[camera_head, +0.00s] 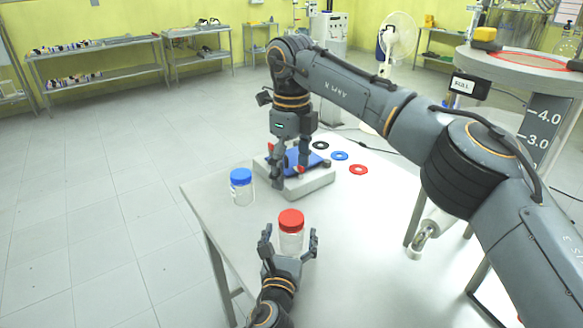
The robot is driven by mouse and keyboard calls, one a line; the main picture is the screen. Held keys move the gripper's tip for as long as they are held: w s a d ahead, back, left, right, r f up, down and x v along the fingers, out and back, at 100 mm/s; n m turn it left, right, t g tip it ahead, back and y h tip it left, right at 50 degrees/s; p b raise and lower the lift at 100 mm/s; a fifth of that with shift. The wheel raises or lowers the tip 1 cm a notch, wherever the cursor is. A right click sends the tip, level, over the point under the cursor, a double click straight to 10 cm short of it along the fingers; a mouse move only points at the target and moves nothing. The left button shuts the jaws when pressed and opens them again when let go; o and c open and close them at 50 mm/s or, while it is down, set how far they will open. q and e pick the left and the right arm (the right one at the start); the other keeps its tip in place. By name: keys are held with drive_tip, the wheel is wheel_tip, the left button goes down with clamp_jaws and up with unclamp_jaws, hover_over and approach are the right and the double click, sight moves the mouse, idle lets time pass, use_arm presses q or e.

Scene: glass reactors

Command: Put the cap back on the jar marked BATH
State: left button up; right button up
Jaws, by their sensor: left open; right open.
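A clear jar with a red cap (291,220) stands upright on the table. My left gripper (289,238) is open, with one finger on each side of this jar; I cannot tell whether they touch it. A second clear jar with a blue cap (241,177) stands to its left, farther back. I cannot read a BATH mark on either jar. My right gripper (290,174) is open, pointing down over a grey slab-like device (313,186) with a blue top (313,161). Its fingers partly hide that top, and I see no loose cap between them.
My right arm covers much of the right side. A fan (398,38) stands beyond.

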use_arm(q)
drive_tip(key=s, duration=0.3)
drive_tip(key=s+a, duration=0.1)
drive_tip(key=s, duration=0.6)
drive_tip(key=shift+s+a, duration=0.3)
drive_tip(key=shift+a, duration=0.05)
